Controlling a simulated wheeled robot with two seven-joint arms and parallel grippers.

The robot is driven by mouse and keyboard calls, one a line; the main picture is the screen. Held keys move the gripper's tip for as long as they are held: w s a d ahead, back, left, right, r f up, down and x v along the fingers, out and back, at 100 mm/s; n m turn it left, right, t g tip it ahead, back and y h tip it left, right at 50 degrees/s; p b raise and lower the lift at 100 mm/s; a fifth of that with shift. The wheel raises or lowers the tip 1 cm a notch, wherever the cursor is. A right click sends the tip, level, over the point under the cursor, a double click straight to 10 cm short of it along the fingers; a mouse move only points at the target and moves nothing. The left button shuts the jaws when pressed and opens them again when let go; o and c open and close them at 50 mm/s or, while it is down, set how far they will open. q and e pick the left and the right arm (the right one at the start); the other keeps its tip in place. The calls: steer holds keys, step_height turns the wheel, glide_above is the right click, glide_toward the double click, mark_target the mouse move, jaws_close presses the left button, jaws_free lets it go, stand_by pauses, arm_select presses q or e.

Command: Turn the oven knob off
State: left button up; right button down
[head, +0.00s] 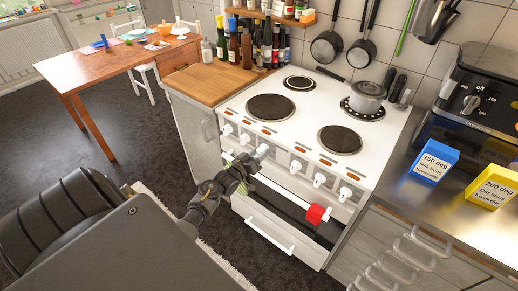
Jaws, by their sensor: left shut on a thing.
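The white cooker (305,133) stands in the middle of the view, with a row of white knobs along its front panel. My left gripper (250,161) is at this panel, left of its middle, shut on a white knob (262,150). The gripper partly covers that knob, so its pointer setting cannot be read. Two knobs (228,129) are free to the left and several more (320,180) to the right. My right gripper is out of view.
A white oven handle bar with a red piece (317,213) runs below the knobs. A pot (366,97) stands on the back right plate. Blue (435,161) and yellow (492,187) boxes stand on the right counter. Bottles (246,45) crowd the wooden counter at the back left.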

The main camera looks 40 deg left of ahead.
arm_select(q)
steer(key=n+p, duration=0.2)
steer(key=n, duration=0.4)
steer(key=shift+r+n+p, duration=0.1)
steer(key=shift+n+p, duration=0.2)
steer(key=n+p, duration=0.1)
steer(key=n, duration=0.3)
steer(key=shift+n+p, duration=0.55)
steer(key=shift+n, duration=0.55)
steer(key=o, duration=1)
